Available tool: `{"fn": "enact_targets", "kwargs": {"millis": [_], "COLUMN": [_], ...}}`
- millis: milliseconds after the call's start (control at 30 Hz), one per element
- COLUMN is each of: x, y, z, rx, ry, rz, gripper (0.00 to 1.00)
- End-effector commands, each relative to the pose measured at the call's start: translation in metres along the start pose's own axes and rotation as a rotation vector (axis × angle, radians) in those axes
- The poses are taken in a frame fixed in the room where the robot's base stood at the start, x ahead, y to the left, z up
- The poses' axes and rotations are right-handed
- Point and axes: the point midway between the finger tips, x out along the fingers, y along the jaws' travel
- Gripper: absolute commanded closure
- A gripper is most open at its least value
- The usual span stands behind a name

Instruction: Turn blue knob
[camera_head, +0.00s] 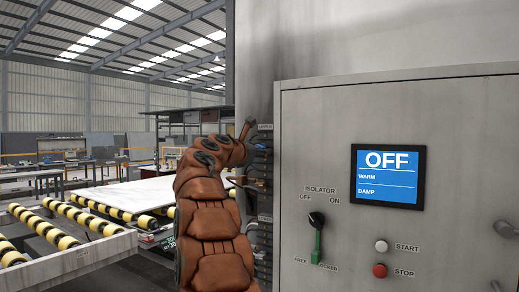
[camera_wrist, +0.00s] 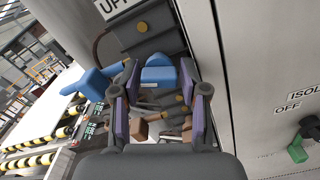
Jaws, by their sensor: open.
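A blue knob (camera_wrist: 158,75) shows in the wrist view between the fingertips of my gripper (camera_wrist: 160,84), on a dark fitting on the narrow side of the cabinet. My gripper is open, with a purple-padded finger to each side of the knob; I cannot tell whether either touches it. A second blue part, shaped like a handle (camera_wrist: 92,80), sticks out to the left, outside the left finger. In the head view my brown arm hides most of the gripper, and only small bits of blue (camera_head: 262,146) show beside its end.
More fittings (camera_wrist: 178,122) sit below the knob. A roller conveyor (camera_head: 80,225) stands left.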

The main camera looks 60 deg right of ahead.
Motion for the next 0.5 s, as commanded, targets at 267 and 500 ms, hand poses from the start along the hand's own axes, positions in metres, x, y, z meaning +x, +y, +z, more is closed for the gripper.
{"fn": "enact_targets", "kwargs": {"millis": [267, 500], "x": [-0.0006, -0.0006], "y": [0.0003, 0.0003], "z": [0.0001, 0.0002], "rx": [0.000, 0.000], "ry": [0.000, -0.001], "rz": [0.001, 0.001], "gripper": [0.71, 0.96]}}
